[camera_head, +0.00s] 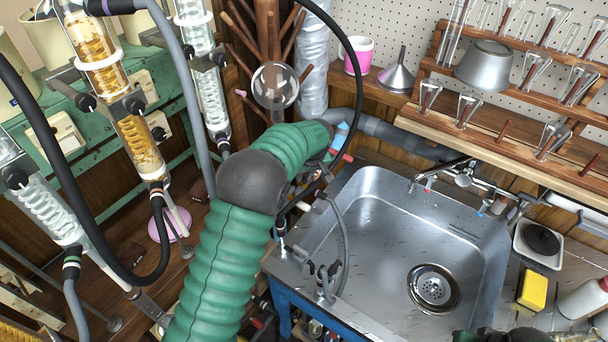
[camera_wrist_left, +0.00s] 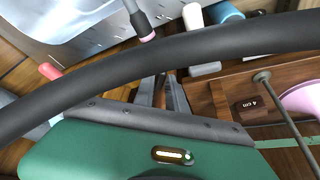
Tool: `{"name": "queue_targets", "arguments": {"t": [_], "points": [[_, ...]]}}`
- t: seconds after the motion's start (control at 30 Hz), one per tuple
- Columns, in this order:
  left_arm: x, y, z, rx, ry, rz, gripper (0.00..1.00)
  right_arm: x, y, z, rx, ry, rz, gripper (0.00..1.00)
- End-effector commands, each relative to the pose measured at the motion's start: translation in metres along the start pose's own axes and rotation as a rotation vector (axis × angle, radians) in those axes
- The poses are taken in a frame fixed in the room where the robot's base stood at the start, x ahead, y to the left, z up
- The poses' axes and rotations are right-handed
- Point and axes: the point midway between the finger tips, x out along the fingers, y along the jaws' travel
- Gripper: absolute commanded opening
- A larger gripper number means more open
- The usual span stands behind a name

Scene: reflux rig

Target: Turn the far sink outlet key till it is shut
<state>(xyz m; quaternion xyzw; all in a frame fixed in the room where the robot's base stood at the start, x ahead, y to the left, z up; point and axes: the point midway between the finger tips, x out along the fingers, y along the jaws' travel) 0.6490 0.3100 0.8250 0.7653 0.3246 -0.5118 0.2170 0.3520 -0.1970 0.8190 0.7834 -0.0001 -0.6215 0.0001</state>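The steel sink (camera_head: 385,225) stands right of my left arm. On its left rim is a near outlet fitting (camera_head: 327,272) with grey handles and a grey hose looping up from it. Farther back, small fittings with a red tip (camera_head: 347,157) and a white end (camera_head: 303,206) show beside my arm; I cannot tell which is the far outlet key or how it is turned. My left gripper (camera_wrist_left: 165,92) shows in the wrist view with a narrow gap between its fingers, apart from the pink-ringed hose end (camera_wrist_left: 148,36).
A thick black hose (camera_wrist_left: 200,55) crosses close in front of the left wrist camera. Glass condensers (camera_head: 205,90) stand at left. A wooden glassware rack (camera_head: 500,125), a tap (camera_head: 465,180) and a yellow sponge (camera_head: 532,290) are at right. The sink basin is empty.

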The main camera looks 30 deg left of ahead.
Motion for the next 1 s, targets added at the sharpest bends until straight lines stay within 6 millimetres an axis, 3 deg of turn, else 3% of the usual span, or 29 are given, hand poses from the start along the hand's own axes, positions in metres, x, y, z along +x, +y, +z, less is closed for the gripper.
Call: {"name": "queue_targets", "arguments": {"t": [0.1,0.63,1.0], "points": [[0.000,0.000,0.000,0.000,0.000,0.000,0.00,0.000,0.000,0.000,0.000,0.000,0.000,0.36],[-0.002,0.000,-0.001,0.036,0.001,0.016,0.00,-0.004,0.000,-0.001,0.000,0.000,0.000,0.36],[-0.004,-0.004,-0.002,0.256,-0.001,0.107,0.00,-0.028,0.000,-0.007,0.000,0.000,0.000,0.36]]}}
